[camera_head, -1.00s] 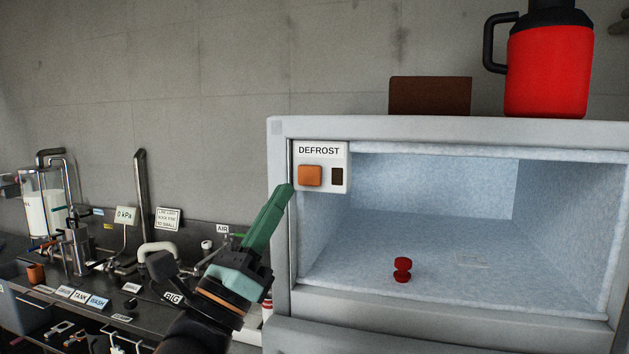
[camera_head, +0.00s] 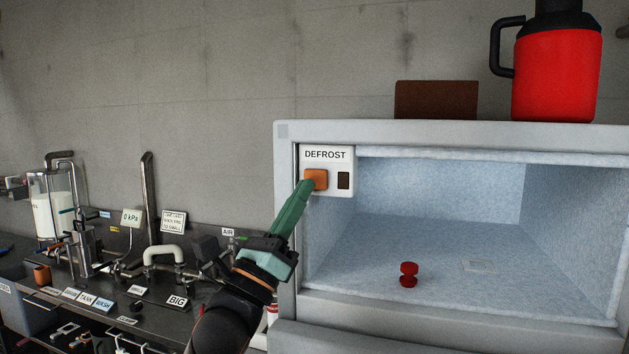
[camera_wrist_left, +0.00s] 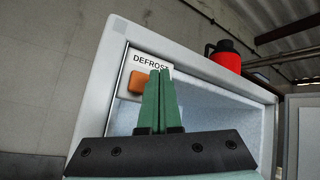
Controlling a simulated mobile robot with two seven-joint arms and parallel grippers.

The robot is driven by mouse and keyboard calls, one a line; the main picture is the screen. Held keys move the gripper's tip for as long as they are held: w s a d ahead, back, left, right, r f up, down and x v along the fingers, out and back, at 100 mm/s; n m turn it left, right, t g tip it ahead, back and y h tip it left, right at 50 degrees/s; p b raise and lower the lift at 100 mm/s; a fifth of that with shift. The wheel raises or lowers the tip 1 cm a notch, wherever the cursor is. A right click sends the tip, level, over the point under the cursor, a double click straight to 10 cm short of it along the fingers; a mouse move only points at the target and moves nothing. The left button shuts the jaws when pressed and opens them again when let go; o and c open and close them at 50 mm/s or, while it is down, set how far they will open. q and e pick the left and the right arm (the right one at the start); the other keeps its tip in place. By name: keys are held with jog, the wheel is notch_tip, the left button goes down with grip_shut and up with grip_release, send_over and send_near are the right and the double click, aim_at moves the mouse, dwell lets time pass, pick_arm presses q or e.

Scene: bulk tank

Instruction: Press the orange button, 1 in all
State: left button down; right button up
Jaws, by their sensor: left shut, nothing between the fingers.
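The orange button (camera_head: 317,178) is on a white panel marked DEFROST (camera_head: 326,154), at the upper left of an open white freezer compartment (camera_head: 400,131). My left gripper (camera_head: 306,184) is shut and empty. Its green fingertips overlap the button's lower left part in the head view; whether they touch it I cannot tell. In the left wrist view the button (camera_wrist_left: 138,83) shows just left of the closed fingertips (camera_wrist_left: 159,72). A dark window (camera_head: 343,180) beside the button is unlit. My right gripper is not in view.
A red knob-like piece (camera_head: 408,274) stands on the compartment floor. A brown block (camera_head: 436,100) and a red jug (camera_head: 555,75) stand on top of the freezer. A bench with pipes, labels and a milk jar (camera_head: 52,214) is at the left.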

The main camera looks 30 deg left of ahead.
aim_at(318, 172)
pick_arm(q)
jog(key=shift+w+a, duration=0.15)
jog(key=shift+w, duration=0.5)
jog(key=shift+w+a, duration=0.15)
jog(key=shift+w, duration=0.45)
dwell(1.2)
jog(key=shift+w+a, duration=0.1)
jog(key=shift+w, duration=0.3)
jog(key=shift+w+a+y, duration=0.1)
jog(key=shift+w+y, duration=0.2)
jog(key=shift+w, duration=0.15)
dwell(0.6)
jog(key=shift+s, duration=0.1)
jog(key=shift+s+d, duration=0.2)
jog(key=shift+s, duration=0.55)
jog(key=shift+s, duration=0.1)
jog(key=shift+s+d, duration=0.2)
jog(key=shift+s, duration=0.6)
jog(key=shift+s+d, duration=0.2)
jog(key=shift+s, duration=0.55)
jog(key=shift+s+d, duration=0.2)
jog(key=shift+s, duration=0.6)
